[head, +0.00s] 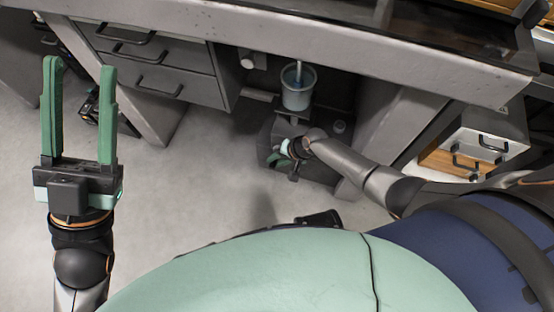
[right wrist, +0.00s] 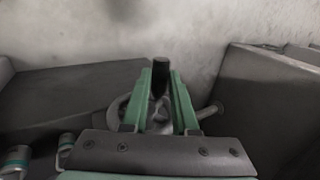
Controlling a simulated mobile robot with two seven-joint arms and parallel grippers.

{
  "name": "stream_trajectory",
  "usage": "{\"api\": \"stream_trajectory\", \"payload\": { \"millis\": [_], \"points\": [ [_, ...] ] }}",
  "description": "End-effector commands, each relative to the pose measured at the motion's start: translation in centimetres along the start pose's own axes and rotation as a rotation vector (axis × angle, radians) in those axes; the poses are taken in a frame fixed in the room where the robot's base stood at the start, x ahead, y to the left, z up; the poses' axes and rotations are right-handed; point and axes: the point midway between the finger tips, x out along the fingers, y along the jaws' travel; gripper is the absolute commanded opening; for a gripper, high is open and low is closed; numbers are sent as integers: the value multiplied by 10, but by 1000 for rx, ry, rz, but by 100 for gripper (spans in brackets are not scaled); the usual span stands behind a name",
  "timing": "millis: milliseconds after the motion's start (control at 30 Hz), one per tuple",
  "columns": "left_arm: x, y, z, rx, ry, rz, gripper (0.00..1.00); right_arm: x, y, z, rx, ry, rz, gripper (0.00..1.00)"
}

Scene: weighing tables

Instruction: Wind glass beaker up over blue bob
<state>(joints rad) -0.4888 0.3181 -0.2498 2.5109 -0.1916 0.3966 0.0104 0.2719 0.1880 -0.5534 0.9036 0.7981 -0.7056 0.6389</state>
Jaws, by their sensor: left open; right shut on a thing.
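The glass beaker (head: 299,98) stands below the edge of the grey table, in the middle of the head view. A slim blue thing, seemingly the blue bob (head: 298,74), shows within the beaker's rim; how deep it sits I cannot tell. My right gripper (head: 281,156) is low beside the dark stand under the beaker, partly hidden by its own wrist. In the right wrist view it is shut on a dark upright crank knob (right wrist: 161,70), with a grey round part below it. My left gripper (head: 80,66) is open and empty at the far left, fingers pointing up.
The grey table (head: 400,65) overhangs the beaker from behind. A drawer unit (head: 150,65) stands at the back left, and a white and wooden drawer unit (head: 475,145) at the right. The floor (head: 180,190) between my left gripper and the stand is clear.

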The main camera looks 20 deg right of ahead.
Motion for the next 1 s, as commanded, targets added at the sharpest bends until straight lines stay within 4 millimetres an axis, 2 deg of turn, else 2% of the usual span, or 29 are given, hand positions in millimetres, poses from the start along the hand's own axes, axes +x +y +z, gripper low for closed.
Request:
{"api": "stream_trajectory", "payload": {
  "millis": [33, 400, 1000],
  "points": [
    [-5, 3, 6, 2, -2, 2, 50, 3, 4, 1, 5, -2, -33, 0],
    [-20, 14, 25, 14, -23, 3, 50, -1, 1, 1, 2, -4, -213, 0],
    [-22, 16, 27, 17, -24, 5, 50, -3, -1, 2, 1, -7, -248, 0]
  ]
}}
